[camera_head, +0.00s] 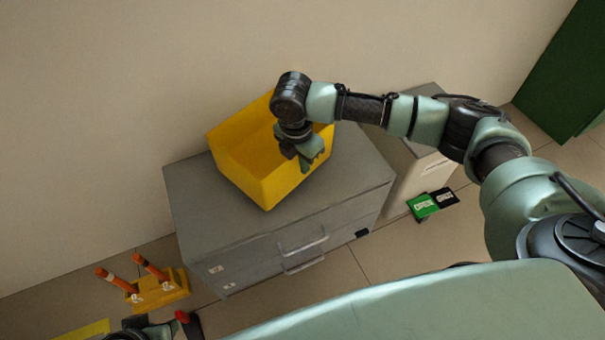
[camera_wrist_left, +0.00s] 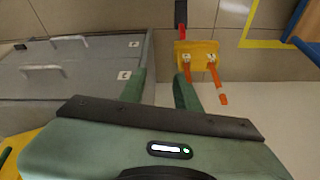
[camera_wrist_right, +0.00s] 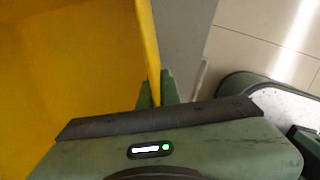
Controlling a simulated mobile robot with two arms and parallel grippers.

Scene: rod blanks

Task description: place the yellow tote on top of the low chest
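The yellow tote (camera_head: 240,180) is over the top of the grey low chest (camera_head: 185,190), turned at an angle to it. I cannot tell whether its base rests fully on the top. My right gripper (camera_head: 308,160) is at the tote's right side. In the right wrist view its fingers (camera_wrist_right: 157,92) are shut on the tote's wall (camera_wrist_right: 147,45), one on each side. My left gripper (camera_wrist_left: 160,88) is open and empty, low in front of the chest's left end; the chest's drawer front (camera_wrist_left: 85,65) shows in the left wrist view.
A yellow block with orange-handled tools (camera_head: 155,290) is on the floor left of the chest. A pale cabinet (camera_head: 420,170) stands right of the chest, with green and black signs (camera_head: 423,206) before it. A wall is behind the chest. The chest top's right part is bare.

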